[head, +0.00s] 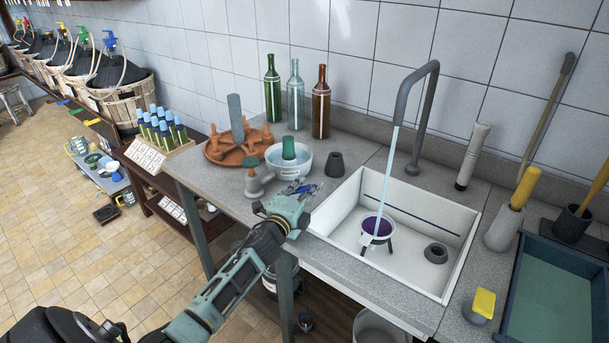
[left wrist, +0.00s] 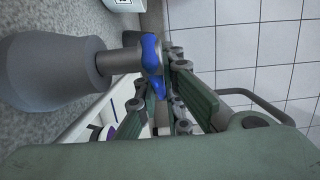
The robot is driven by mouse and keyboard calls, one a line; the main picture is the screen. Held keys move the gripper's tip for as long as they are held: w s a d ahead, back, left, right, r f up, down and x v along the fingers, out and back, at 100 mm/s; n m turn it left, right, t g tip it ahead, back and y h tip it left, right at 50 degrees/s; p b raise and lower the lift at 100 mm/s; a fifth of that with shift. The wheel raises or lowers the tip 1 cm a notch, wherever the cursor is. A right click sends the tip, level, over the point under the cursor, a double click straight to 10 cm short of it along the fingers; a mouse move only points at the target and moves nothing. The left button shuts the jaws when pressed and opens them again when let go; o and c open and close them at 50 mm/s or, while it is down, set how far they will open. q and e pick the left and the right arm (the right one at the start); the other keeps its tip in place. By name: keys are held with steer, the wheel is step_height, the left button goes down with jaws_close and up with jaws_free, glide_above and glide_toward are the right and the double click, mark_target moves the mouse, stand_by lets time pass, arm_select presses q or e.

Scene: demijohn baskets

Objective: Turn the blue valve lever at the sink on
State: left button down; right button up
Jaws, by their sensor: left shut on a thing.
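The blue valve lever (left wrist: 153,66) sits on a grey stem beside a wide grey body in the left wrist view. In the head view a small blue bit of the lever (head: 306,188) shows at my gripper's tip, by the sink's left rim. My left gripper (head: 301,192) is shut on the lever; its fingers (left wrist: 168,88) are at the lever in the left wrist view and hide part of it. A pale blue stream of water (head: 387,170) runs from the grey tap (head: 430,85) into the white sink (head: 455,245). My right gripper is not in view.
A purple-filled strainer (head: 378,228) and a dark ring (head: 435,253) are in the sink. A white bowl (head: 303,160), a terracotta tray (head: 222,154) and several bottles (head: 272,90) stand left and behind. A yellow sponge (head: 484,302) is at the right.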

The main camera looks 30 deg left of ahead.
arm_select(q)
steer(key=h, duration=0.1)
steer(key=m+h, duration=0.2)
steer(key=shift+s+d+f, duration=0.1)
steer(key=shift+s+d, duration=0.15)
steer(key=shift+s, duration=0.15)
steer(key=shift+s+d+f+m+h, duration=0.1)
steer(key=shift+s+d+m+h, duration=0.1)
steer(key=shift+m+h, duration=0.5)
steer(key=h, duration=0.1)
steer(key=m+h+b, duration=0.1)
steer(key=shift+s+d+f+h, duration=0.1)
steer(key=shift+s+d+h, duration=0.15)
steer(key=shift+s+h, duration=0.15)
steer(key=m+g+h+b, duration=0.1)
steer(key=s+m+g+h+b, duration=0.1)
steer(key=h+b, duration=0.1)
steer(key=m+h+b, duration=0.1)
steer(key=h+b, duration=0.1)
steer(key=shift+s+d+m+g, duration=0.35)
steer(key=shift+m+g, duration=0.05)
steer(key=shift+s+d+m+g+h+b, duration=0.15)
steer(key=shift+s+m+g+h+b, duration=0.25)
steer(key=shift+m+g+h+b, duration=0.5)
steer(key=shift+t, duration=0.3)
steer(key=shift+r, duration=0.2)
steer(key=c, duration=1.9)
jaws_free()
steer(key=shift+o, duration=0.2)
